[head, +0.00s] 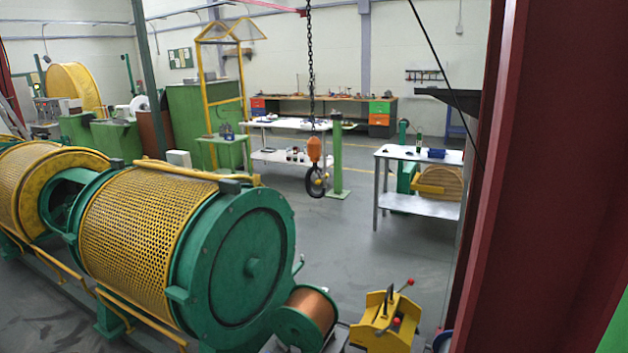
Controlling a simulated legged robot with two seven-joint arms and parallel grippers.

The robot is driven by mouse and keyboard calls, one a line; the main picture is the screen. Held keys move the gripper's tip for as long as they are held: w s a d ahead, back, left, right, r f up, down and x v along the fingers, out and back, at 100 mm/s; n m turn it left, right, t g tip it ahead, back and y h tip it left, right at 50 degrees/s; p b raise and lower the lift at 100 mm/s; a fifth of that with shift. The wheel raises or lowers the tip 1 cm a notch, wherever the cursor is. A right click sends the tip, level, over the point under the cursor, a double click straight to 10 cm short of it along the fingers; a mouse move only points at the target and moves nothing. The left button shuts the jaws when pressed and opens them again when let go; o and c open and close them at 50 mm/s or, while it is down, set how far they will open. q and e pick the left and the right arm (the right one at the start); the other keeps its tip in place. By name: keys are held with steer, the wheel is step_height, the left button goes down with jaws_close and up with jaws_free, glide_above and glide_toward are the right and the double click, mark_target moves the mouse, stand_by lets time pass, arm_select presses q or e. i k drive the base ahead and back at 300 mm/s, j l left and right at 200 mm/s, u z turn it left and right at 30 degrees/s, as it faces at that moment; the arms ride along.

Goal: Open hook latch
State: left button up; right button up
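A dark hook (316,184) hangs at the centre of the head view, below an orange hook block (314,149). A dark chain (309,70) runs from the block up past the top edge of the picture. The hook hangs upright and free, with nothing visible attached to it. Its latch is too small to make out, so I cannot tell whether it is open or shut. Neither of my grippers shows in this view.
A green and yellow strander drum (160,235) fills the lower left. A copper spool (308,313) and a yellow lever device (386,318) stand at the front. A dark red column (540,180) blocks the right. Grey floor (350,245) lies open below the hook.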

mark_target(322, 179)
steer(key=i+j, duration=0.15)
steer(key=j, duration=0.15)
steer(key=i+j+z, duration=0.15)
steer(key=j, duration=0.2)
steer(key=i+j, duration=0.15)
steer(key=j, duration=0.15)
steer(key=i+j+z, duration=0.1)
steer(key=j, duration=0.25)
steer(key=i+j+z, duration=0.1)
steer(key=j, duration=0.25)
steer(key=i, duration=0.1)
